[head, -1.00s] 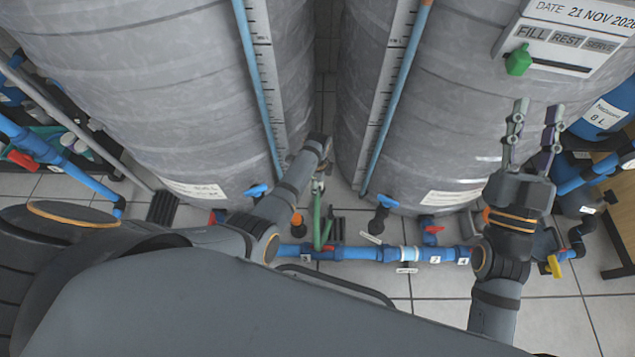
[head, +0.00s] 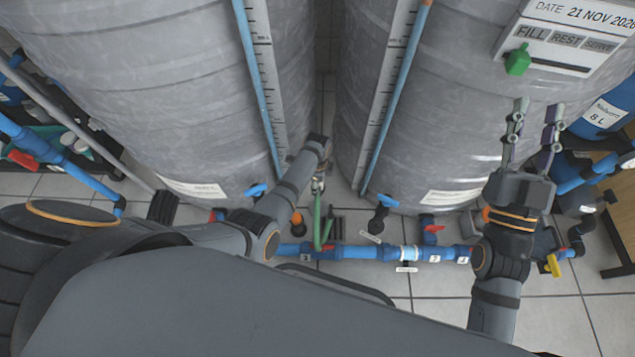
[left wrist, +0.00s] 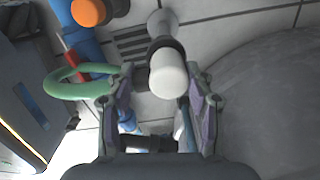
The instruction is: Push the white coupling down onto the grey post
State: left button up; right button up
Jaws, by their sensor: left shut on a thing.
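The white coupling (left wrist: 168,76) is between the fingers of my left gripper (left wrist: 160,92) in the left wrist view, with its rounded end towards the camera. A dark collar (left wrist: 165,44) is around its far side. Beyond it is a pale grey cylinder (left wrist: 160,21), which looks like the grey post. I cannot tell how far the coupling is onto it. In the head view my left gripper (head: 318,179) is low in the gap between the two tanks, and the coupling is too small there to make out. My right gripper (head: 534,118) is open and empty at the right.
A green hose (left wrist: 68,91) loops beside the left finger. An orange knob (left wrist: 88,11) and blue pipe are nearby. Two large grey tanks (head: 150,90) flank the left forearm closely. A blue pipe run (head: 350,252) with red-handled valves crosses the floor in front.

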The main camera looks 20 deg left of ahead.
pick_arm(q)
jog(key=o, duration=1.2)
jog(key=shift+c, duration=0.2)
notch_tip(320, 180, up, 7)
jog(key=shift+r, duration=0.2)
